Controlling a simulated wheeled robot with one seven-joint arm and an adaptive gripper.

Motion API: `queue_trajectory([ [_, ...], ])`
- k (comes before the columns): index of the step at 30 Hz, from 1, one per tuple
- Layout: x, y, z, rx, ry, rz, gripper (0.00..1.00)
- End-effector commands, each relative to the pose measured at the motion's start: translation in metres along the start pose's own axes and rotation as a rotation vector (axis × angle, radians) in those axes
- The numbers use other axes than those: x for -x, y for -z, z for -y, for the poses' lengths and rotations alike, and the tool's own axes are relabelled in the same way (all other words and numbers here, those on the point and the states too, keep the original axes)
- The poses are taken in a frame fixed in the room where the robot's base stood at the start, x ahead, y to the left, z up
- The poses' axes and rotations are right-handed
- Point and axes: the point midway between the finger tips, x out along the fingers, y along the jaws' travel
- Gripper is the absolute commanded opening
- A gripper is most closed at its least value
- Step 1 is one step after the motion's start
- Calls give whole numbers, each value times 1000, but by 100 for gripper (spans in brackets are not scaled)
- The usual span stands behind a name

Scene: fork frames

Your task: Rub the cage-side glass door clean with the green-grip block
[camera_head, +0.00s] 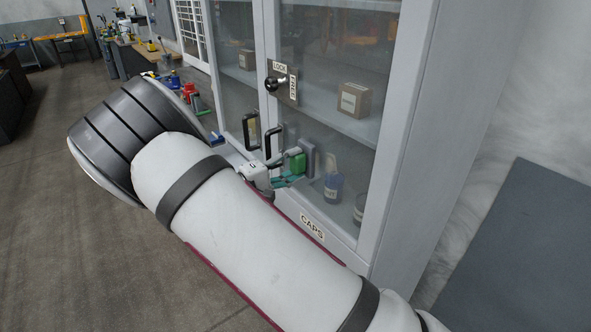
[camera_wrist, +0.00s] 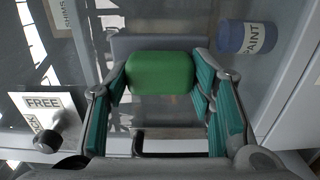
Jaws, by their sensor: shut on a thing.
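The block has a green grip (camera_head: 296,163) and a grey pad (camera_head: 308,158). My gripper (camera_head: 290,172) is shut on the green grip. In the wrist view, the grip (camera_wrist: 160,73) sits between my teal finger pads, with the grey pad (camera_wrist: 150,44) beyond it, toward the glass. The block is in front of the lower part of the cabinet's right glass door (camera_head: 325,95). Whether the pad touches the glass is not clear. The left glass door (camera_head: 232,75) stands beside it, toward a white barred frame (camera_head: 190,28). No clear smear is visible on either pane.
A black knob (camera_head: 272,84) on a LOCK/FREE plate (camera_head: 291,88) and two black handles (camera_head: 251,130) (camera_head: 273,143) project near my gripper. Behind the glass are a box (camera_head: 354,100) and a blue PAINT container (camera_wrist: 246,38). Bare floor (camera_head: 60,190) lies left.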

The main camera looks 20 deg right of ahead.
Motion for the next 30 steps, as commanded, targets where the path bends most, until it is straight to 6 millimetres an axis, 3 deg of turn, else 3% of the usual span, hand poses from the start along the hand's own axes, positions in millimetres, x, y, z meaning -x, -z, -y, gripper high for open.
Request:
queue_trajectory([
  [20,-3,4,-28,0,-2,2,14],
  [30,-3,-19,-30,2,-4,5,14],
])
